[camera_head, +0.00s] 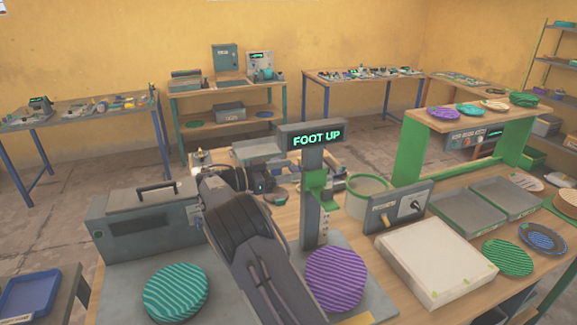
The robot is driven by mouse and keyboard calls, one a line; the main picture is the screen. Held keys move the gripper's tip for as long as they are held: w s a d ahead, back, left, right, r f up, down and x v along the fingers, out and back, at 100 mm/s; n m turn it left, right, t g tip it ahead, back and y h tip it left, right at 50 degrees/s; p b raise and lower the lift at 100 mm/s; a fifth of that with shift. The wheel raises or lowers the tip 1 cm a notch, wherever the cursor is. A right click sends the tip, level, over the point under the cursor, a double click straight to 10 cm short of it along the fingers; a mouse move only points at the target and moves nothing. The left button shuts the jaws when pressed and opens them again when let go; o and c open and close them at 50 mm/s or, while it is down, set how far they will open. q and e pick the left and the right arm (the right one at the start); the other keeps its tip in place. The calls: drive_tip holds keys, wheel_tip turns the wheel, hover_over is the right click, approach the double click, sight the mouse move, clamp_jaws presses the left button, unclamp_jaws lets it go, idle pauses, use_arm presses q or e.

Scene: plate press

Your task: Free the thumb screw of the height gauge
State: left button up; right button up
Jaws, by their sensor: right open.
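The height gauge (313,220) stands upright on the bench, a dark post with a display reading "FOOT UP". A green slider (316,181) sits on its post, with another green part lower on the right. I cannot make out the thumb screw clearly. My right arm crosses the front of the bench, and my right gripper (274,190) is beyond its dark forearm, left of the post. It is open and looks apart from the gauge; its fingers are small and partly hidden. My left gripper is out of view.
A striped purple plate (335,279) lies right of my forearm and a striped teal plate (176,291) left of it. A grey box (150,222) stands behind the teal plate.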

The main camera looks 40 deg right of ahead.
drive_tip(key=shift+s+d, duration=0.1)
drive_tip(key=shift+d, duration=0.2)
drive_tip(key=c, duration=1)
